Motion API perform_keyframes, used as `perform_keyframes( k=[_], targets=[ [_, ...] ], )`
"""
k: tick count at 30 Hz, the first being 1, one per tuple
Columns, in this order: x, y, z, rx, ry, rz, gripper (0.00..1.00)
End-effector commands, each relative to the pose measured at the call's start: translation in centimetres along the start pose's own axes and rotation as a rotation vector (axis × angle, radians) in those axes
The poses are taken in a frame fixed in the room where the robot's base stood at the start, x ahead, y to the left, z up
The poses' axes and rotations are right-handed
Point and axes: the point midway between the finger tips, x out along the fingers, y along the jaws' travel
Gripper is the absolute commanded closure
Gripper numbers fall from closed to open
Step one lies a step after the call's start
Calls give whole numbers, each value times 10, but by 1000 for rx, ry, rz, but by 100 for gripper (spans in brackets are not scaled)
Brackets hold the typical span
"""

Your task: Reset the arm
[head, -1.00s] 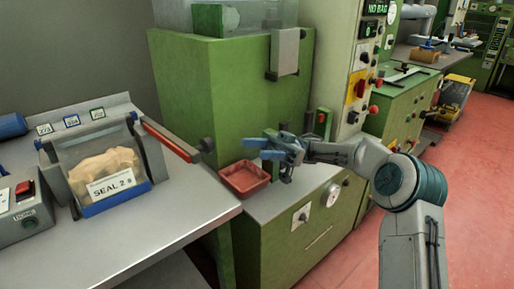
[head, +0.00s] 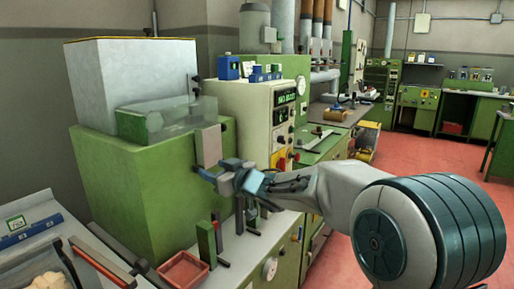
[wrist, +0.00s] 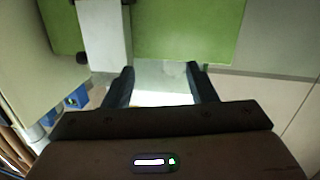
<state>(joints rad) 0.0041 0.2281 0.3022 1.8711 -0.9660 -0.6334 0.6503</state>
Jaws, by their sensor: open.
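My gripper (head: 213,170) is at the end of my raised arm in the head view, in front of the green machine, close to the grey chute on its side. In the wrist view, the two dark fingers of my gripper (wrist: 160,88) stand apart with nothing between them. The fingertips point toward the green machine face and a pale block. From these frames I cannot tell whether the fingers touch the chute.
A red tray (head: 183,271) sits on the bench below my gripper. The grey chute (head: 208,147) hangs on the green machine (head: 135,185). A control cabinet (head: 255,115) with knobs stands behind my arm. Open red floor (head: 480,185) lies to the right.

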Motion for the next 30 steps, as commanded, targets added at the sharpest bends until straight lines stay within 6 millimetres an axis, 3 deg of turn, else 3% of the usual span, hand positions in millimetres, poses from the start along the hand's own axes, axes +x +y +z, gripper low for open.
perform_keyframes(
  k=[1,6,11,16,21,25,30],
  targets=[
    [-20,16,-13,-6,-58,96,48],
    [-97,59,-7,22,-292,390,48],
    [-189,72,7,112,-537,598,48],
    [-289,46,28,274,-812,712,48],
    [-367,-7,45,467,-1044,708,48],
    [-400,-44,52,580,-1150,661,48],
    [-415,-67,56,643,-1206,622,48]
  ],
)
